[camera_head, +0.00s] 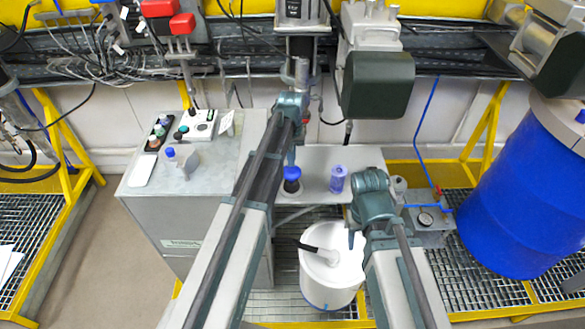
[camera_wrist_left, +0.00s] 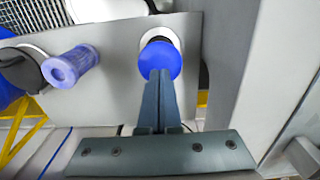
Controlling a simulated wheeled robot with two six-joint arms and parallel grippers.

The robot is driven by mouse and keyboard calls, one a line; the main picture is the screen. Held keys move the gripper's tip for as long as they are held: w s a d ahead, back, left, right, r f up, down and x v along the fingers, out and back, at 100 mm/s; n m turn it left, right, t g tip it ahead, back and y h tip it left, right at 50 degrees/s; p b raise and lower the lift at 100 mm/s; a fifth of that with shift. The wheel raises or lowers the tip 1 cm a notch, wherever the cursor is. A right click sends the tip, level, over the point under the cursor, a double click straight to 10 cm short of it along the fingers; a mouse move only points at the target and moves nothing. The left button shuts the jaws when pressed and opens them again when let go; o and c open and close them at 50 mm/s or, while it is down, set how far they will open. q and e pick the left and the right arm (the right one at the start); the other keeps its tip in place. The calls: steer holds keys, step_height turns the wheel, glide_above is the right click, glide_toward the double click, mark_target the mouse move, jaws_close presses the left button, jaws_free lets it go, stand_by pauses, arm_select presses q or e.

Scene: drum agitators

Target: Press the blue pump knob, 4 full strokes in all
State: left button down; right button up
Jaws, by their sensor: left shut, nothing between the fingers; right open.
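The blue pump knob (camera_head: 292,173) has a dark body under it and stands on a grey shelf (camera_head: 314,159). In the left wrist view the knob (camera_wrist_left: 160,59) is a round blue cap over a dark collar, within a pale ring. My left gripper (camera_head: 291,157) is shut with nothing between its fingers. Its tips (camera_wrist_left: 157,76) overlap the knob's near edge in the wrist view and sit just above it in the head view; I cannot tell whether they touch. My right gripper (camera_head: 353,238) is open and empty, right of the knob, above a white bucket.
A translucent purple-blue cylinder (camera_head: 338,180) stands on the shelf right of the knob; it also shows in the left wrist view (camera_wrist_left: 70,66). The white bucket (camera_head: 318,285) stands below. A grey cabinet (camera_head: 140,205) is left, a blue drum (camera_head: 520,200) right.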

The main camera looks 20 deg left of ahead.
arm_select(q)
step_height(320, 180, up, 6)
steer(key=p, duration=0.5)
steer(key=shift+f, duration=0.2)
steer(key=s+d+f+m+b, duration=0.2)
steer(key=s+d, duration=0.2)
steer(key=s, duration=0.4)
steer(key=s+d+f+m+b, duration=0.2)
steer(key=s+d, duration=0.3)
steer(key=s, duration=0.3)
steer(key=s+d+f+m+y+b, duration=0.1)
steer(key=s+d+f+m+b, duration=0.2)
steer(key=s, duration=0.5)
steer(key=shift+d, duration=0.65)
